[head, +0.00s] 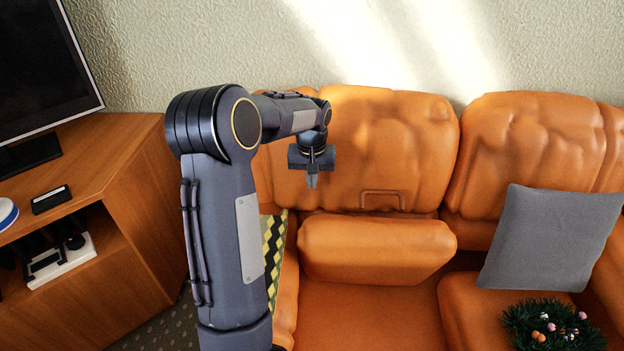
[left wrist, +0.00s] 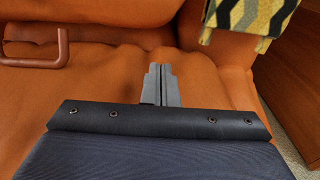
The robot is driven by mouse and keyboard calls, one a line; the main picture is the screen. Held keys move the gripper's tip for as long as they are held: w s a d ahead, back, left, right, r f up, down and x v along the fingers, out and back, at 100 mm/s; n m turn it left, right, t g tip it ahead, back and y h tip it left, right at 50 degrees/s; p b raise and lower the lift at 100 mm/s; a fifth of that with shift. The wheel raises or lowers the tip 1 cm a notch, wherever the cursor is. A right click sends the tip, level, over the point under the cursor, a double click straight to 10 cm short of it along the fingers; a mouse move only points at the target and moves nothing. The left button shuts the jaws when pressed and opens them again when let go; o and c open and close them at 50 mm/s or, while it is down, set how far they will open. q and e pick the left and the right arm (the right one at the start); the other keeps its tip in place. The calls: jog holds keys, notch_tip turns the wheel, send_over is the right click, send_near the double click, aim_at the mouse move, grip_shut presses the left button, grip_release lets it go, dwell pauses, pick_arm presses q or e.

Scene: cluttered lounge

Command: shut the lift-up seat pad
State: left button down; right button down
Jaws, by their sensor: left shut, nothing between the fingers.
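The orange sofa's left place has a thick, rounded orange pad (head: 378,250) standing raised above the seat, in front of the backrest (head: 395,140). A thin orange loop handle (head: 383,193) shows just above the pad, against the backrest. I cannot tell which part it is fixed to. In the left wrist view the handle (left wrist: 35,62) is at the left, and the pad (left wrist: 90,12) shows at the top. My left gripper (head: 312,181) is shut and empty, pointing down, left of the handle and apart from it. My right gripper is not in view.
A patterned blanket (head: 273,250) hangs over the sofa's left arm. A grey cushion (head: 550,238) and a wreath with small balls (head: 552,325) lie on the right seat. A wooden TV cabinet (head: 140,225) stands at the left. The seat (head: 365,315) before the pad is clear.

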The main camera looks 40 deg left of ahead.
pick_arm(q)
jog(key=f, duration=0.6)
jog(key=shift+w+a+f+b, duration=0.15)
jog(key=shift+w+b, duration=0.1)
jog(key=shift+b, duration=0.15)
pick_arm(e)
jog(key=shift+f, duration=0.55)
